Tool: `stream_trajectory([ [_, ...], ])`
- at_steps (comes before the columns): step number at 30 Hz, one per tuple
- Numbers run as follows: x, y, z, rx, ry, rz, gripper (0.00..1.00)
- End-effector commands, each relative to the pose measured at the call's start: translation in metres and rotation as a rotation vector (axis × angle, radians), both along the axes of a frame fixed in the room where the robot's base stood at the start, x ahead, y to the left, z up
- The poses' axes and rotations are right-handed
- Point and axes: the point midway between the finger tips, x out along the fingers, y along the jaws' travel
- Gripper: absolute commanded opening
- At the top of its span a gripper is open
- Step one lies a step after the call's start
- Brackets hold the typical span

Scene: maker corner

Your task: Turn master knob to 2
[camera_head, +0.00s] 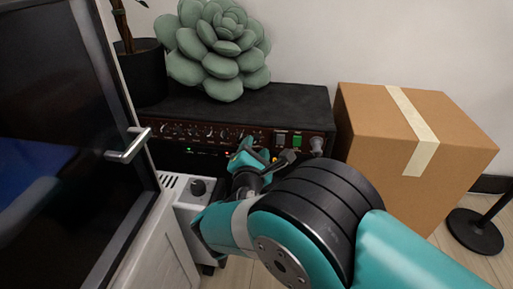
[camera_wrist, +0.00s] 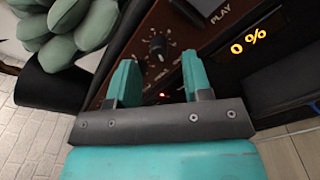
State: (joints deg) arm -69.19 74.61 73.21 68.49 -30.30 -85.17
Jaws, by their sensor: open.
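The black amplifier (camera_head: 225,105) has a dark red front panel with a row of small knobs and switches. In the wrist view, a dark knob (camera_wrist: 158,46) with a light pointer and a ring of scale marks is on the brown panel (camera_wrist: 128,42), just ahead of the fingertips and roughly between them. I cannot read its label, so I cannot tell whether it is the master knob. My gripper (camera_wrist: 159,62) is open and empty, apart from the knob. In the head view, my gripper (camera_head: 264,156) is in front of the panel's right part and hides some of it.
A green succulent cushion (camera_head: 217,50) sits on the amplifier. A cardboard box (camera_head: 375,125) stands right of it. A dark door with a metal handle (camera_head: 128,145) is close on the left.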

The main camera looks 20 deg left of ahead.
Motion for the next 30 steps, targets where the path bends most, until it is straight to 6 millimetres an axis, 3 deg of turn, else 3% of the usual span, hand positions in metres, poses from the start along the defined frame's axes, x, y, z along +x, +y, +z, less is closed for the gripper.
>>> stream_trajectory([
  [6, 0.019, 0.006, -0.001, 0.001, 0.000, 0.000, 0.46],
  [15, 0.021, 0.006, 0.000, -0.001, 0.000, 0.001, 0.46],
  [17, 0.021, 0.006, 0.000, -0.001, 0.000, 0.001, 0.34],
  [21, 0.021, 0.006, 0.000, -0.001, 0.000, 0.001, 0.02],
  [30, 0.021, 0.006, 0.000, 0.016, 0.005, 0.001, 0.00],
])
